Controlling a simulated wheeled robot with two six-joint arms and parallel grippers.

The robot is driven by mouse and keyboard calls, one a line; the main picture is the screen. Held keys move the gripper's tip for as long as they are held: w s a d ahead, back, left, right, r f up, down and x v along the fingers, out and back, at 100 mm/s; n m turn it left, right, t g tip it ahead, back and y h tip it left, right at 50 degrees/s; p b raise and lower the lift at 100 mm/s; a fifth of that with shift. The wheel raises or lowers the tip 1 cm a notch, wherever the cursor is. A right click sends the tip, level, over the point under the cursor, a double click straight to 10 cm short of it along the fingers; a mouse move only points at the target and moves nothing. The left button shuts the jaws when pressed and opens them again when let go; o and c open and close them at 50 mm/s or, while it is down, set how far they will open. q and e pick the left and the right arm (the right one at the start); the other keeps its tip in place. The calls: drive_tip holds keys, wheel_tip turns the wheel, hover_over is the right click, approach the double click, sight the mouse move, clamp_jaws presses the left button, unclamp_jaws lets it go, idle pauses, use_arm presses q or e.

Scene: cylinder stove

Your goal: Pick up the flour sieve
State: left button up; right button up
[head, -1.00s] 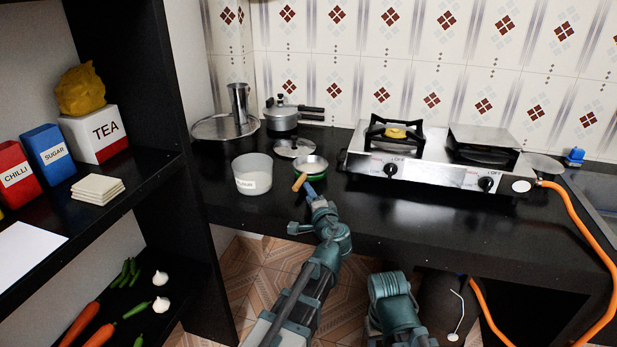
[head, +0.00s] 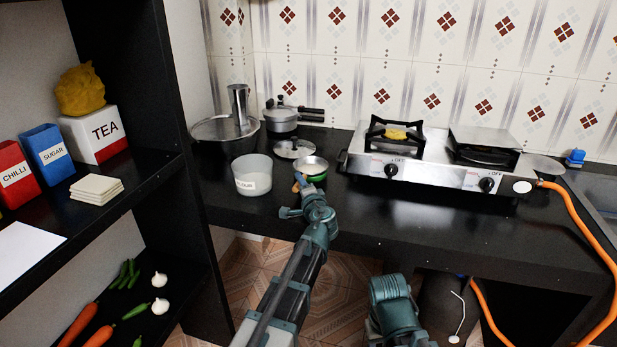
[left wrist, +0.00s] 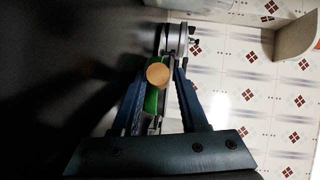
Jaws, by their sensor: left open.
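The flour sieve (head: 311,164) is a small round metal bowl with a wooden handle, resting over a green item on the black counter. My left gripper (head: 303,186) is at the handle end, near the counter's front edge, and partly hides the handle. In the left wrist view, the round wooden handle end (left wrist: 157,74) shows between the two blue fingers of my left gripper (left wrist: 159,88). The fingers are open and spread on either side of it. Whether either finger touches the handle cannot be told. My right gripper is not in view.
A white flour container (head: 252,176) stands close left of the sieve. Behind are a metal lid (head: 294,148), a pressure cooker (head: 281,118) and a large pan (head: 222,130). The gas stove (head: 436,165) stands to the right. The front counter right of my gripper is clear.

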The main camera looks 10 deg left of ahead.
use_arm(q)
clamp_jaws()
idle(1.4)
